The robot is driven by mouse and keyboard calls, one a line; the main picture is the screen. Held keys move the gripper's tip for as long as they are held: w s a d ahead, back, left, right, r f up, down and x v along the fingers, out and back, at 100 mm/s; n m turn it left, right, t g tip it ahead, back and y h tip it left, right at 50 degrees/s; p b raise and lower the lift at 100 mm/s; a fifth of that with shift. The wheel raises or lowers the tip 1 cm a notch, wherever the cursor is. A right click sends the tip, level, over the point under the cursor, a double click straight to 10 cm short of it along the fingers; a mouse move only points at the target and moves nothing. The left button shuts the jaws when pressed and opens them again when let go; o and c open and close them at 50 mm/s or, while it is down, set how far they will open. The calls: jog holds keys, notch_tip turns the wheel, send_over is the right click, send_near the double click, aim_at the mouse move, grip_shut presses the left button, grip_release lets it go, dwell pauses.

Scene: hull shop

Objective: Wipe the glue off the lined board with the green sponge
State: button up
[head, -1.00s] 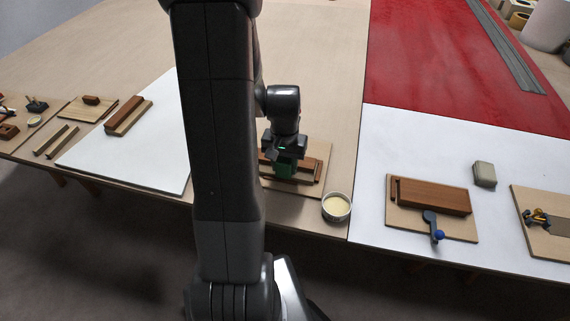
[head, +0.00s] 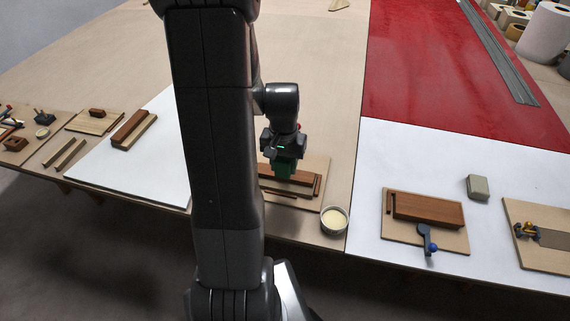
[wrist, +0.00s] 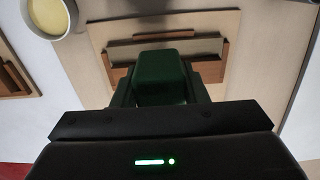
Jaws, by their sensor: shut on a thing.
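My gripper (head: 285,165) is shut on the green sponge (head: 285,171), and it holds the sponge over a pale board (head: 310,200) with brown wooden strips. In the wrist view the sponge (wrist: 160,78) sits between the jaws and hides the middle of the board (wrist: 215,24). I cannot tell whether the sponge touches the wood. No glue can be made out on this board, and I cannot tell if it is the lined one. Another pale board (head: 537,258), at the far right, carries a grey-brown band and a small yellow and dark tool.
A round tin with cream contents (head: 334,220) stands close to the right front of the board. A board with a brown block (head: 428,208) and a grey block (head: 478,187) lie further right. More wooden pieces (head: 130,128) lie left.

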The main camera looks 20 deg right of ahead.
aim_at(277, 187)
jog(key=w+a, duration=0.5)
jog(key=a, duration=0.2)
notch_tip(277, 187, down, 7)
jog(key=b, duration=0.6)
jog(key=shift+s+f+b, duration=0.1)
jog(key=shift+s+b, duration=0.05)
jog(key=shift+b, duration=0.15)
jog(key=shift+s+d+r, duration=0.1)
jog(key=shift+s+d, duration=0.5)
jog(key=shift+d, duration=0.3)
jog(key=shift+s+d+r, duration=0.1)
jog(key=shift+s+d, duration=0.55)
jog(key=shift+d, duration=0.25)
jog(key=shift+s+d+r, duration=0.1)
jog(key=shift+s+d, duration=0.5)
jog(key=shift+d, duration=0.3)
jog(key=shift+f, duration=0.25)
